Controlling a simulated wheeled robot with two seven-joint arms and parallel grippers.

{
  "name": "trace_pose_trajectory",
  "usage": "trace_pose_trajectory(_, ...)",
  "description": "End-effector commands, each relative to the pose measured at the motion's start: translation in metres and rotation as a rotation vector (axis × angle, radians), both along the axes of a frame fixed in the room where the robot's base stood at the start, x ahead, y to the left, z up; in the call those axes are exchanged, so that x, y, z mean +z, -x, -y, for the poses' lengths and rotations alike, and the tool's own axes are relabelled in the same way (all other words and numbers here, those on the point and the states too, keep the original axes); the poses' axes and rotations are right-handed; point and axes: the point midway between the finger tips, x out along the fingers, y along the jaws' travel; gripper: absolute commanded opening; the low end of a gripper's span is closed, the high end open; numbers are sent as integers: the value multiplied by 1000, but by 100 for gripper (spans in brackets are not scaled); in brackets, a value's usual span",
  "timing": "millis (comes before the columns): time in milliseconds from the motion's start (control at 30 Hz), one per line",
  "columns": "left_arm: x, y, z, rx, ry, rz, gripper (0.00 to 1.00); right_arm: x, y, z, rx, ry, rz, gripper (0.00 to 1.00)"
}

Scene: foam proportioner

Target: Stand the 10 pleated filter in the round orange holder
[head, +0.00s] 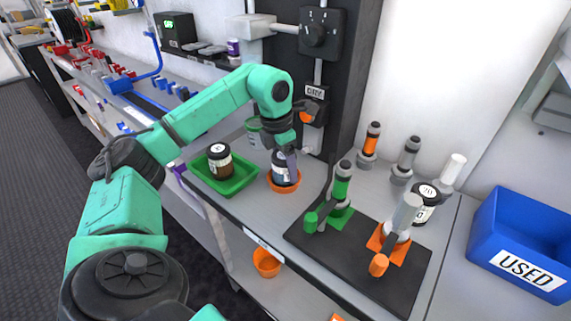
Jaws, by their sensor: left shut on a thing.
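A dark cylinder with a pale top band, which I take for the 10 pleated filter (280,172), stands upright in the round orange holder (284,188) on the bench. Its number is hidden. My left gripper (288,152) reaches down from above and is shut on the filter's upper part, covering some of it. The filter's lower end is hidden by the holder's rim, so I cannot tell whether it is fully seated. My right gripper is out of view.
A green tray (248,180) with a dark jar (219,160) is left of the holder. A black mat (305,238) bears green and orange fittings. A jar marked 20 (425,205) stands behind it. A blue USED bin (480,235) is far right.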

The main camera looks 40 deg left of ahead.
Motion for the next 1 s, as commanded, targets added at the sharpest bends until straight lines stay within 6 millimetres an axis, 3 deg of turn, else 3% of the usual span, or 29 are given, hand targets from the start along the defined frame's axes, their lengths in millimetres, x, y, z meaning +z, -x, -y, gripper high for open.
trace_pose_trajectory(33, -2, 0, 0, 0, 0, 0, 6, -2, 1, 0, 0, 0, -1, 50)
trace_pose_trajectory(67, -2, 0, 0, 0, 0, 0, 79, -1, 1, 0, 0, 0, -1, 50)
trace_pose_trajectory(100, -2, 0, 0, 0, 0, 0, 94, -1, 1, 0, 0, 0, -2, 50)
trace_pose_trajectory(133, -2, 0, 0, 0, 0, 0, 100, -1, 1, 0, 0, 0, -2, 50)
trace_pose_trajectory(367, 0, 0, 0, 0, 0, 0, 100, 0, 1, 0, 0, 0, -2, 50)
trace_pose_trajectory(467, 10, 0, 0, 0, 0, 1, 100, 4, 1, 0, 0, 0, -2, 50)
trace_pose_trajectory(567, 30, 2, -1, 0, 0, 6, 100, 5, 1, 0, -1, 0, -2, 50)
trace_pose_trajectory(800, 97, 12, -4, 0, 2, 5, 100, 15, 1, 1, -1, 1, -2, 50)
trace_pose_trajectory(867, 113, 14, -6, 0, 0, 2, 100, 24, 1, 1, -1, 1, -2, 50)
trace_pose_trajectory(1000, 125, 16, -6, 0, 0, 1, 100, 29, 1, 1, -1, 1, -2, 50)
